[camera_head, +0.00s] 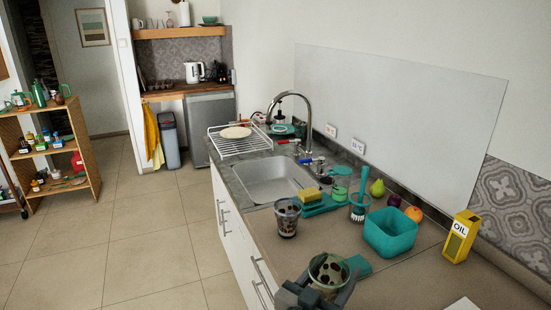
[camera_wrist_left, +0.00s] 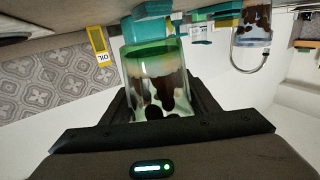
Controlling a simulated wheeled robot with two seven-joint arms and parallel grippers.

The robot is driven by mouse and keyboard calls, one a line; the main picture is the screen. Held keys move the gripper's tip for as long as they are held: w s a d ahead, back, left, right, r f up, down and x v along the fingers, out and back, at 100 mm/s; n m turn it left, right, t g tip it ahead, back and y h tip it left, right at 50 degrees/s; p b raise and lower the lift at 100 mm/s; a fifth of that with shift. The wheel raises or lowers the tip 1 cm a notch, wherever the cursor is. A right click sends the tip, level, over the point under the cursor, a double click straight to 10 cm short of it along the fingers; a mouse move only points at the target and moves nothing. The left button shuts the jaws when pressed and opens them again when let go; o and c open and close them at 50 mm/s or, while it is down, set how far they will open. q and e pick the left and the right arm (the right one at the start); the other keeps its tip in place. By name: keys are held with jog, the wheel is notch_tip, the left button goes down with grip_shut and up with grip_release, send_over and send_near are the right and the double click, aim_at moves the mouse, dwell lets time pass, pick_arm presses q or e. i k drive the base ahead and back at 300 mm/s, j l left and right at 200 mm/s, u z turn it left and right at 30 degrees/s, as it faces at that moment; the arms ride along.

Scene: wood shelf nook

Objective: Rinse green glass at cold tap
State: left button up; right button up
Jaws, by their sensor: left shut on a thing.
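My left gripper (camera_head: 322,288) is shut on the green glass (camera_head: 328,268), holding it at the front edge of the counter. The glass shows dark brown stains and a green tint; it also shows in the left wrist view (camera_wrist_left: 155,72), which looks upside down. The chrome tap (camera_head: 308,115) arches over the sink (camera_head: 268,181), farther back and left of the glass. A blue-marked handle (camera_head: 305,160) and a red-marked handle (camera_head: 284,142) are near its base. I cannot see any water running. My right gripper is not in view.
Another stained glass (camera_head: 287,220) stands between the held glass and the sink. A sponge (camera_head: 312,194), a brush (camera_head: 361,185), a teal tub (camera_head: 390,235), fruit and a yellow oil carton (camera_head: 461,237) stand to the right. A rack with a plate (camera_head: 236,132) is beyond the sink.

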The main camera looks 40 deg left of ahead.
aim_at(321, 160)
jog(key=k+j, duration=0.15)
jog(key=j, duration=0.2)
jog(key=k+j, duration=0.1)
jog(key=j, duration=0.2)
jog(key=j+z, duration=0.2)
jog(key=j, duration=1.15)
jog(key=i+j+z, duration=0.15)
jog(key=i+j, duration=0.55)
jog(key=j, duration=0.15)
jog(key=i, duration=0.4)
